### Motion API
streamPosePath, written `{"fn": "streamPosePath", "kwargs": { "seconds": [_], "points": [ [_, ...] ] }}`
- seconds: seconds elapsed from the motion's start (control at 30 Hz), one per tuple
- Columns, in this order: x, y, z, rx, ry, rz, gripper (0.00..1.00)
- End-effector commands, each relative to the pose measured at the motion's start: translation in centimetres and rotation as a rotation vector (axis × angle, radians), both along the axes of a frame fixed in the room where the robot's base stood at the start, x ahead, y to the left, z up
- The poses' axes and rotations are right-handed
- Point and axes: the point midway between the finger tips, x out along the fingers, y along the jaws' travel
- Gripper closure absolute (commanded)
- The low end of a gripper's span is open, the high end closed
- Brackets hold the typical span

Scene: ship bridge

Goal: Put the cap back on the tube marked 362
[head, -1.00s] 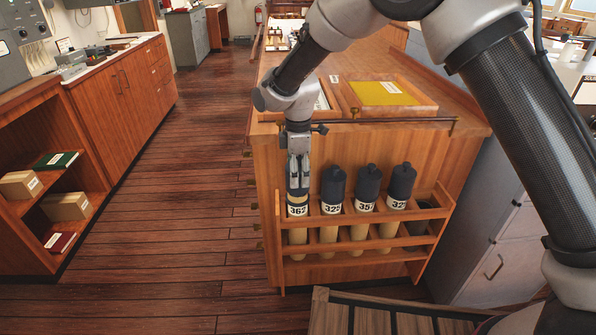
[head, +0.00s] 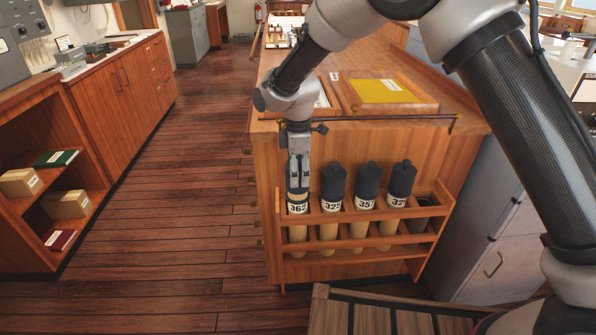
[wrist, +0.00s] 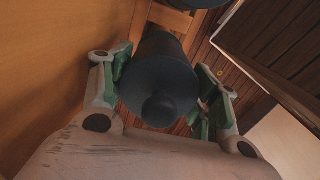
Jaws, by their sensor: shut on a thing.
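The tube marked 362 (head: 297,208) stands upright in the leftmost place of the wooden rack (head: 428,238). My gripper (head: 298,178) points down right over this tube. It is shut on a dark cap (head: 297,194). The cap sits at the tube's mouth, just above the white label, with no tan band showing between them. In the wrist view the cap (wrist: 160,82), with its round knob, lies between the two fingers. It hides the tube's mouth there, so I cannot tell how firmly it is seated.
Several capped tubes stand to the right, the nearest being the tube marked 325 (head: 331,205). A thin rail (head: 380,121) runs along the cabinet's edge above the rack, behind it a yellow-topped tray (head: 384,93). The floor (head: 170,220) to the left is clear.

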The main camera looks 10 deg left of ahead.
Motion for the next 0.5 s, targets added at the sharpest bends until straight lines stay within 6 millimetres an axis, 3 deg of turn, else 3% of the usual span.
{"fn": "streamPosePath", "kwargs": {
  "seconds": [0.33,0.37,0.5],
  "points": [
    [0.01,0.01,-0.18,0.0,0.0,0.0,0.64],
    [0.01,0.01,-0.18,0.0,0.0,0.0,0.36],
    [0.02,0.02,-0.18,0.0,0.0,0.0,0.14]
  ]
}}
